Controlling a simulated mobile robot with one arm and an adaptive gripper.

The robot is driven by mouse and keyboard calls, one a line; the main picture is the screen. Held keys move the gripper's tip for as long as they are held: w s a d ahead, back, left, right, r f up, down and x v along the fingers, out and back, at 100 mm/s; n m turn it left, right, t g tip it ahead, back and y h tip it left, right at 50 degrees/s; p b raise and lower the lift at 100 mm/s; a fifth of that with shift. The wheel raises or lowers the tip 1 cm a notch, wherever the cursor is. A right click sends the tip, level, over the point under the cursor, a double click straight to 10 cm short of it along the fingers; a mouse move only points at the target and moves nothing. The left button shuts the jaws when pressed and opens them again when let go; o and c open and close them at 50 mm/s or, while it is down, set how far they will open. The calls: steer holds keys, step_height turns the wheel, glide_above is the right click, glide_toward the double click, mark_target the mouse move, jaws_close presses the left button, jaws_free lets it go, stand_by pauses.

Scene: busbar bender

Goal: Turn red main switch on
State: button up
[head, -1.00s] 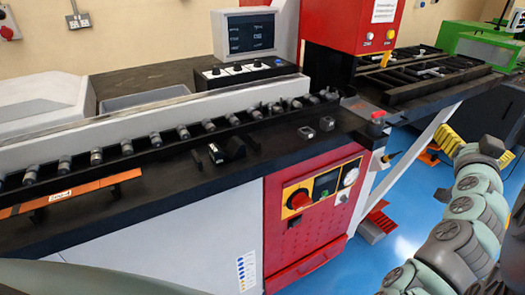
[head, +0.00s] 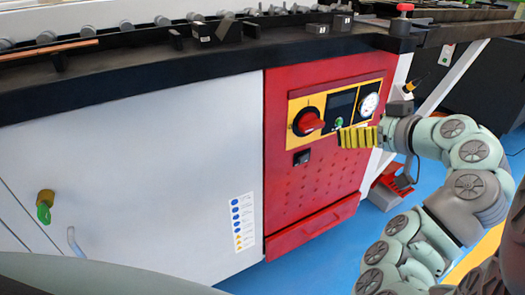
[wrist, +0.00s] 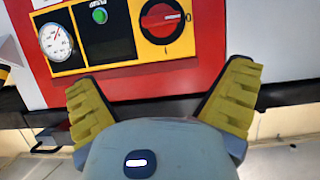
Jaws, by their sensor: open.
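The red main switch (head: 308,122) is a rotary knob on a yellow plate on the red front panel (head: 300,190) of the machine. It also shows in the wrist view (wrist: 160,19), at the upper middle, on its yellow plate. My gripper (head: 345,139) has yellow ribbed fingers and is in front of the panel, to the right of the switch and a little lower in the head view. In the wrist view my gripper (wrist: 163,103) has its two fingers spread wide with nothing between them. The switch is not touched.
A green button (head: 339,122) below a dark display and a round gauge (head: 369,104) are right of the switch. A black socket (head: 301,157) is below it. A red emergency button (head: 403,10) stands on the bench corner.

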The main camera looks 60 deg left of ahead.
mark_target(312, 122)
steer(key=x, duration=0.5)
steer(key=b+x, duration=0.1)
steer(key=x, duration=0.4)
steer(key=b+x, duration=0.1)
steer(key=x, duration=0.5)
steer(key=shift+s+f, duration=0.15)
steer(key=shift+s, duration=0.1)
steer(key=shift+c, duration=0.2)
steer(key=c, duration=1.1)
steer(key=shift+w, duration=0.1)
